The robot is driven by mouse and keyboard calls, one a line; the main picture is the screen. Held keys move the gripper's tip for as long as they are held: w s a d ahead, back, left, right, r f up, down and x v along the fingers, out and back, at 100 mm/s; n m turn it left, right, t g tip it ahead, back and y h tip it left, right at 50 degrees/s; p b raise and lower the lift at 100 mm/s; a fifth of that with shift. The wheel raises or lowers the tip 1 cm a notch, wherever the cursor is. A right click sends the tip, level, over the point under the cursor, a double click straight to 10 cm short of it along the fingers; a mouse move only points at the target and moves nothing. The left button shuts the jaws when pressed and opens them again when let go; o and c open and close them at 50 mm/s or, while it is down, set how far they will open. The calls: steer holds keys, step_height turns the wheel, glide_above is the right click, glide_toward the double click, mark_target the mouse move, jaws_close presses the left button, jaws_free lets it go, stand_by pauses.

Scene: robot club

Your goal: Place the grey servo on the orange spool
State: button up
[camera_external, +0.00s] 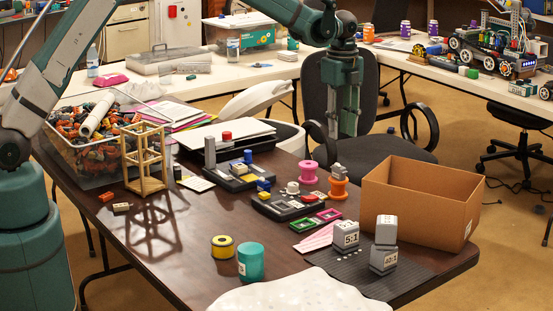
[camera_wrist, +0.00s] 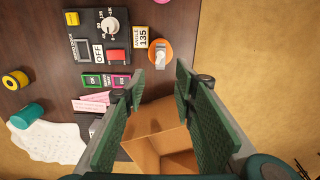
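A small grey servo (camera_external: 338,171) rests on top of the orange spool (camera_external: 339,189), which stands upright on the dark table left of the cardboard box. In the wrist view the servo (camera_wrist: 161,56) sits over the middle of the orange spool (camera_wrist: 152,46). It lies ahead of my fingertips and apart from them. My gripper (camera_external: 348,132) points down and hangs well above the table. In the wrist view my gripper (camera_wrist: 160,72) has its two green fingers apart with nothing between them.
An open cardboard box (camera_external: 415,210) stands at the table's right edge, below my gripper in the wrist view. A pink spool (camera_external: 308,172) stands left of the orange one. Grey labelled blocks (camera_external: 345,234) and a teal cylinder (camera_external: 251,262) stand nearer the front.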

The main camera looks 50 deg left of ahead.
steer(key=s+a+r+n+t, duration=0.2)
steer(key=s+a+r+n, duration=0.15)
steer(key=s+r, duration=0.85)
steer(key=s+a+r+n+t, duration=0.15)
steer(key=s+r+n, duration=0.35)
steer(key=s+r, duration=0.65)
steer(key=s+a+f+n+t, duration=0.1)
steer(key=s+n, duration=0.3)
steer(key=s, duration=1.1)
steer(key=s+a+f+n+t, duration=0.2)
steer(key=s+n, duration=0.3)
steer(key=s, duration=1)
steer(key=shift+s+a+f+t, duration=0.25)
steer(key=shift+s+f+t, duration=0.1)
steer(key=shift+f, duration=0.45)
